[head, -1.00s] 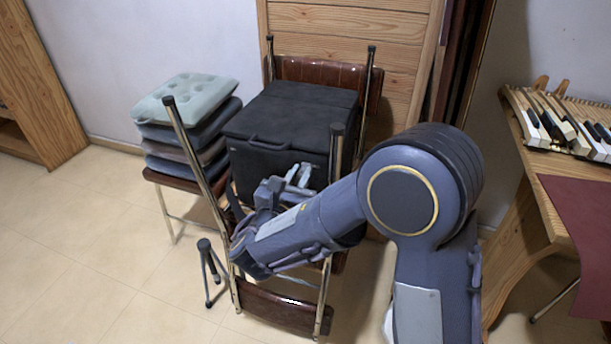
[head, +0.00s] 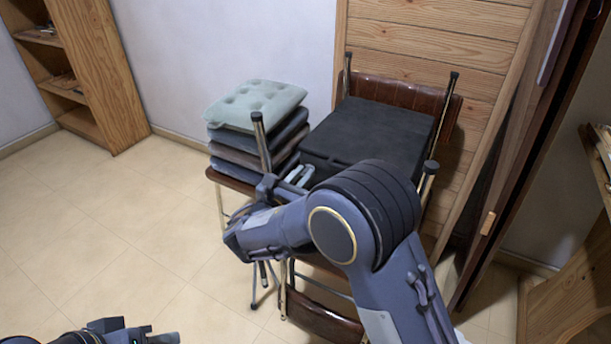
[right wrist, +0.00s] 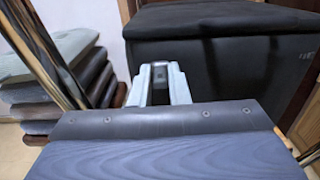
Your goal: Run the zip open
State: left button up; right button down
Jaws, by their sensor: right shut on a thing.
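A black soft-looking case (head: 372,138) lies on a folding chair; its front face (right wrist: 235,75) fills the upper right of the right wrist view. A seam runs under its lid. The zip itself is too small to make out. My right gripper (head: 299,176) is at the case's front left corner in the head view. In the right wrist view its pale fingers (right wrist: 160,82) are shut on a small dark piece, seemingly the zip pull. My left gripper (head: 150,337) shows at the bottom left edge, away from the case; its jaws are unclear.
A stack of cushions (head: 256,106) sits left of the case. The chair's metal tubes (head: 261,140) stand close to my right gripper. A wooden panel (head: 440,40) is behind. A wooden shelf (head: 88,75) stands far left. Tiled floor (head: 130,220) is free on the left.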

jog(key=shift+a, duration=0.2)
jog(key=c, duration=1.4)
grip_release()
jog(key=shift+w+a, duration=0.1)
jog(key=p+v, duration=0.1)
jog(key=v, duration=0.6)
jog(key=shift+s+a, duration=0.15)
jog(key=shift+s, duration=0.2)
